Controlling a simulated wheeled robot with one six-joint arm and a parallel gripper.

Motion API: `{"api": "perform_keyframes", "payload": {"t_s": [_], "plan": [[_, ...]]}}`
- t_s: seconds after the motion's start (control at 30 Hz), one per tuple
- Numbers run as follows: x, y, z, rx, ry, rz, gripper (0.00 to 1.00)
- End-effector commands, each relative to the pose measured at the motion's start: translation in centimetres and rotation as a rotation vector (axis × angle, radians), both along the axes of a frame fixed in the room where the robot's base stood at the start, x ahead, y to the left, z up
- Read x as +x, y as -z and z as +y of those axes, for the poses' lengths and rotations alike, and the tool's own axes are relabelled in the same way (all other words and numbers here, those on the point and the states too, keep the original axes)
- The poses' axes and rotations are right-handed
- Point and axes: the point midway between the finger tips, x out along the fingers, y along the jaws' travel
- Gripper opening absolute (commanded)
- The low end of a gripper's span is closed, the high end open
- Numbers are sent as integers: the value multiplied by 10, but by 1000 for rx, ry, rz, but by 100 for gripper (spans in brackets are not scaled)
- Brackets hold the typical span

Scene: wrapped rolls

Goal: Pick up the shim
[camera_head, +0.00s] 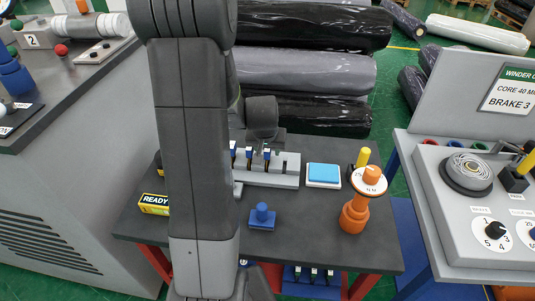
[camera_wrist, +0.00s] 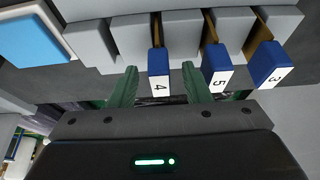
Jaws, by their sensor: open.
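Shims with blue, white-numbered ends stand in the slots of a grey rack (camera_head: 272,178). In the wrist view these are shim 4 (camera_wrist: 159,63), shim 5 (camera_wrist: 216,62) and shim 3 (camera_wrist: 269,62). My gripper (camera_wrist: 160,72) is open, its two green fingers on either side of shim 4, with a visible gap to each side. Shim 4 is still in its slot. The rack (camera_wrist: 90,40) also has an empty-looking slot at its left.
A blue-topped pad (camera_head: 323,174) sits just right of the rack. A blue knobbed block (camera_head: 262,216) and an orange stand (camera_head: 355,213) with a white dial are in front. A yellow READY box (camera_head: 154,204) lies at left. Wrapped rolls (camera_head: 316,72) lie behind the table.

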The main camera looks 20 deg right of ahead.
Motion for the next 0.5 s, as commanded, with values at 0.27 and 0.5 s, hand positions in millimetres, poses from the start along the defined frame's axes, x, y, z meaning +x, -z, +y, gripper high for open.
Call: {"api": "perform_keyframes", "payload": {"t_s": [0.27,0.5], "plan": [[1,3,-1,-1,0,-2,44],[1,3,-1,-1,0,-1,4]]}}
